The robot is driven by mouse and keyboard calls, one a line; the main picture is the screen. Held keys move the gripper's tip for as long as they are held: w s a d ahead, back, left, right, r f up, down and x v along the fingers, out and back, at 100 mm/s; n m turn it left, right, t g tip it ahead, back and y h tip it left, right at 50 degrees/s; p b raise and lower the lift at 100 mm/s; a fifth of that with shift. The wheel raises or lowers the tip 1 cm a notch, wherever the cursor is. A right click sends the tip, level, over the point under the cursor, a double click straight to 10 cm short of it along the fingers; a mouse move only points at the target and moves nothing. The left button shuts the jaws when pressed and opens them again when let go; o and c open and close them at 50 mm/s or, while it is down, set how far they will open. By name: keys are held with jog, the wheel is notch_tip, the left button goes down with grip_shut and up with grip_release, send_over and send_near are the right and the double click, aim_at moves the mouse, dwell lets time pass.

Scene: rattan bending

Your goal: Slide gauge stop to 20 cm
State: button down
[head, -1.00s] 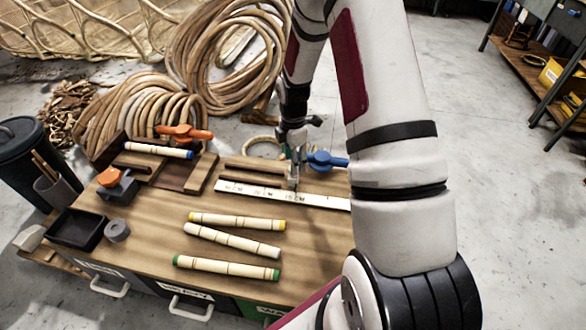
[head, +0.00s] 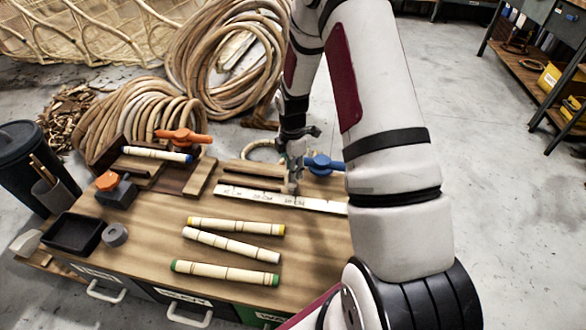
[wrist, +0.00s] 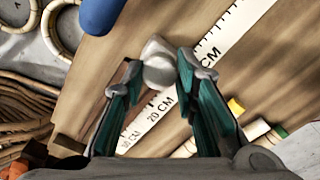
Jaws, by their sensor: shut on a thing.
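The gauge stop shows in the wrist view as a pale grey rounded knob (wrist: 158,62) between my gripper's fingertips. My gripper (wrist: 167,68) is shut on it. In the head view my gripper (head: 293,185) points down at the far edge of the white ruler (head: 325,206). The ruler carries black ticks and CM labels. The wrist view shows the 20 CM label on the ruler (wrist: 232,36) just below the knob, between the fingers. Another CM label lies up to the right, its number partly hidden by a finger. The stop's base and exact reading are hidden.
A blue clamp handle (head: 325,164) stands right beside my gripper. Wooden strips (head: 250,176) lie behind the ruler. Several rattan pieces (head: 232,245) lie on the bench in front. An orange-handled clamp (head: 182,137), a black tray (head: 75,233) and a tape roll (head: 114,235) are to the left.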

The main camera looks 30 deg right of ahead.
jog(key=w+a, duration=0.7)
jog(key=shift+p, duration=0.3)
jog(key=c, duration=1.3)
grip_release()
notch_tip(320, 180, up, 12)
jog(key=shift+f, duration=0.1)
